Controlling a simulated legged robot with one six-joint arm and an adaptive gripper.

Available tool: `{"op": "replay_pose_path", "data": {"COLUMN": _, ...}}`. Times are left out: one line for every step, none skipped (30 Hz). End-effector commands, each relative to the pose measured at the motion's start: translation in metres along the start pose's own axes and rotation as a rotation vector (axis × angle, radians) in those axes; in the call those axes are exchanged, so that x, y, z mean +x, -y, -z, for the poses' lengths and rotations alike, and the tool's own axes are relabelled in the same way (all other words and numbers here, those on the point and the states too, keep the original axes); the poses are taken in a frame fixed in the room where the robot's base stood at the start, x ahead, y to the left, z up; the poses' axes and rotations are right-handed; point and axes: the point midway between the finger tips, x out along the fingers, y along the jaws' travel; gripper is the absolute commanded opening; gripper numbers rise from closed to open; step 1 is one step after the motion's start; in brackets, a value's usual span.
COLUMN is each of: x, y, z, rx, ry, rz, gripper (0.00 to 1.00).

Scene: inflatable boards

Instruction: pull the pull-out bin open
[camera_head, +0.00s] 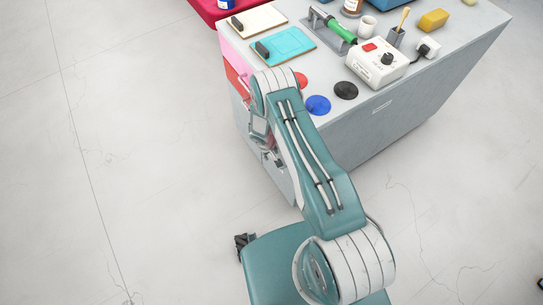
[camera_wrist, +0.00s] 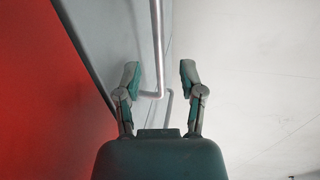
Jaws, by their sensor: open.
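The cabinet's end face carries a pink drawer front (camera_head: 233,53), a red front below it and a grey front lower down, partly hidden by my arm. In the wrist view the grey front (camera_wrist: 118,35) bears a silver bar handle (camera_wrist: 157,45), which stands off it and bends back toward it near my fingers. My gripper (camera_wrist: 159,73) is open, one finger on each side of the bar. I cannot tell whether either finger touches it. In the head view my gripper (camera_head: 268,148) is at the grey front, mostly hidden by the arm. The grey front looks closed.
The red front (camera_wrist: 45,90) fills the wrist view's left side. The cabinet top (camera_head: 330,70) holds a control box (camera_head: 378,65), a turquoise clipboard (camera_head: 286,46), a blue disc (camera_head: 318,105) and a black disc (camera_head: 346,90). The floor (camera_head: 120,150) left of the cabinet is clear.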

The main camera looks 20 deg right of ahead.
Motion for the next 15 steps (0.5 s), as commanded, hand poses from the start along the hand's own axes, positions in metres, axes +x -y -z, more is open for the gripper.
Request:
{"op": "replay_pose_path", "data": {"x": 0.008, "y": 0.0, "z": 0.0, "rx": 0.0, "ry": 0.001, "rz": 0.0, "gripper": 0.51}}
{"op": "replay_pose_path", "data": {"x": 0.012, "y": 0.0, "z": -0.001, "rx": 0.0, "ry": 0.001, "rz": 0.0, "gripper": 0.51}}
{"op": "replay_pose_path", "data": {"x": 0.016, "y": 0.0, "z": 0.0, "rx": 0.0, "ry": 0.0, "rz": 0.0, "gripper": 0.51}}
{"op": "replay_pose_path", "data": {"x": 0.019, "y": 0.0, "z": 0.0, "rx": 0.0, "ry": 0.001, "rz": 0.0, "gripper": 0.51}}
{"op": "replay_pose_path", "data": {"x": 0.021, "y": 0.001, "z": 0.0, "rx": -0.001, "ry": 0.001, "rz": 0.0, "gripper": 0.51}}
{"op": "replay_pose_path", "data": {"x": 0.024, "y": 0.0, "z": 0.0, "rx": -0.001, "ry": 0.0, "rz": 0.0, "gripper": 0.51}}
{"op": "replay_pose_path", "data": {"x": 0.025, "y": 0.0, "z": 0.0, "rx": -0.001, "ry": 0.0, "rz": 0.0, "gripper": 0.51}}
{"op": "replay_pose_path", "data": {"x": 0.026, "y": 0.0, "z": 0.0, "rx": 0.0, "ry": 0.0, "rz": 0.0, "gripper": 0.51}}
{"op": "replay_pose_path", "data": {"x": 0.027, "y": 0.0, "z": 0.0, "rx": 0.0, "ry": 0.0, "rz": 0.0, "gripper": 0.51}}
{"op": "replay_pose_path", "data": {"x": 0.027, "y": 0.0, "z": 0.0, "rx": 0.0, "ry": 0.0, "rz": 0.0, "gripper": 0.51}}
{"op": "replay_pose_path", "data": {"x": 0.028, "y": 0.0, "z": 0.0, "rx": 0.0, "ry": 0.0, "rz": 0.0, "gripper": 0.51}}
{"op": "replay_pose_path", "data": {"x": 0.028, "y": 0.0, "z": 0.0, "rx": 0.0, "ry": 0.0, "rz": 0.0, "gripper": 0.51}}
{"op": "replay_pose_path", "data": {"x": 0.028, "y": 0.0, "z": 0.0, "rx": 0.0, "ry": 0.0, "rz": 0.0, "gripper": 0.51}}
{"op": "replay_pose_path", "data": {"x": 0.028, "y": 0.0, "z": 0.0, "rx": 0.0, "ry": 0.0, "rz": 0.0, "gripper": 0.51}}
{"op": "replay_pose_path", "data": {"x": 0.028, "y": 0.0, "z": 0.0, "rx": 0.0, "ry": 0.0, "rz": 0.0, "gripper": 0.51}}
